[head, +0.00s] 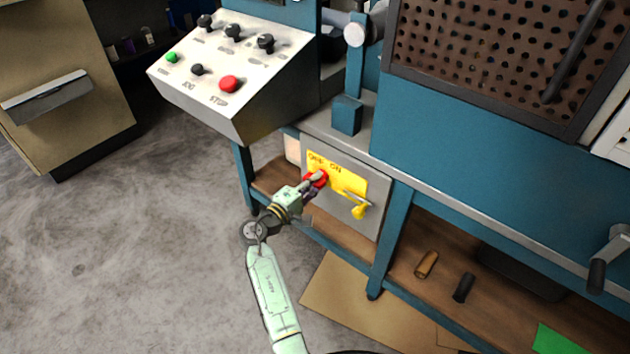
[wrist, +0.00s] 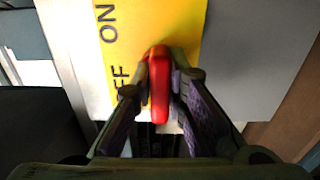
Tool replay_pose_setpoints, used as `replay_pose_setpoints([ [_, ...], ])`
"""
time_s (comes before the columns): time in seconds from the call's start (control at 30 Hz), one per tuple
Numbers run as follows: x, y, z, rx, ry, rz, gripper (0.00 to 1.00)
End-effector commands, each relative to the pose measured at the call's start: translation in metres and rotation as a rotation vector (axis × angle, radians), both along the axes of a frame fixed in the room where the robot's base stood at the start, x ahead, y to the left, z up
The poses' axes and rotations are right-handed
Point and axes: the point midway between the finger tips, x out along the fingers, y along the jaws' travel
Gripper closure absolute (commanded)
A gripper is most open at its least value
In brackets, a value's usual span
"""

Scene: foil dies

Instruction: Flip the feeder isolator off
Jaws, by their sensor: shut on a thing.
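The feeder isolator is a grey box (head: 370,222) with a yellow plate (head: 350,183) marked OFF and ON, set under the blue machine's bench. Its red handle (wrist: 159,85) lies between the fingers of my gripper (wrist: 160,80) in the wrist view. My gripper is shut on the handle, one finger along each side. In the head view the gripper (head: 315,182) reaches the plate and covers part of the red handle (head: 323,175). In the wrist view the plate (wrist: 185,25) shows the ON and OFF lettering on its left side.
A sloped control panel (head: 232,70) with knobs and a red button stands above and left of the isolator. A yellow tag (head: 359,211) hangs at the isolator's lower right. Two small cylinders (head: 427,264) (head: 463,287) lie on the lower shelf. Grey floor (head: 130,250) is clear at left.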

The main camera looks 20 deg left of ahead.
Motion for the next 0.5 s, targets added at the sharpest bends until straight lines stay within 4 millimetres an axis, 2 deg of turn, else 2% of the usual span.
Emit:
replay_pose_setpoints([
  [0.07, -0.0003, 0.0003, -0.0002, -0.003, 0.000, 0.000, 1.00],
  [0.1, -0.0003, 0.0003, -0.0002, -0.003, 0.000, 0.000, 0.85],
  [0.2, -0.0003, 0.0003, -0.0001, -0.002, 0.000, 0.000, 0.79],
  [0.37, -0.0002, 0.0002, -0.0001, -0.001, 0.000, 0.000, 0.68],
  [0.5, -0.0002, 0.0001, 0.0000, 0.000, 0.000, 0.000, 0.67],
])
